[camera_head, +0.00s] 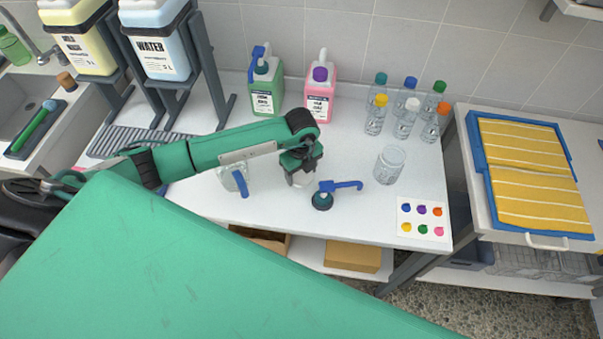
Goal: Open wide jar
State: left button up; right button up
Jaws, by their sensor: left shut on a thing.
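The wide jar (389,166) is clear glass and stands upright on the right half of the white table; no lid shows on its rim. My left gripper (300,174) is left of the jar, apart from it, pointing down over the table. It is shut on a small pale thing (300,181) that looks like a lid, partly hidden by the fingers. I cannot tell whether this thing touches the table. My right gripper is not in view.
A dark teal tool with a blue handle (345,185) lies between gripper and jar. A clear jug (231,179) stands left. Several capped bottles (405,122), a green jug (266,88) and a pink jug (319,96) stand behind. A colour-dot card (424,220) lies front right.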

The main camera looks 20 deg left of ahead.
pick_arm(q)
jog(key=shift+f, duration=1.05)
jog(key=shift+f, duration=0.15)
jog(key=o, duration=1.1)
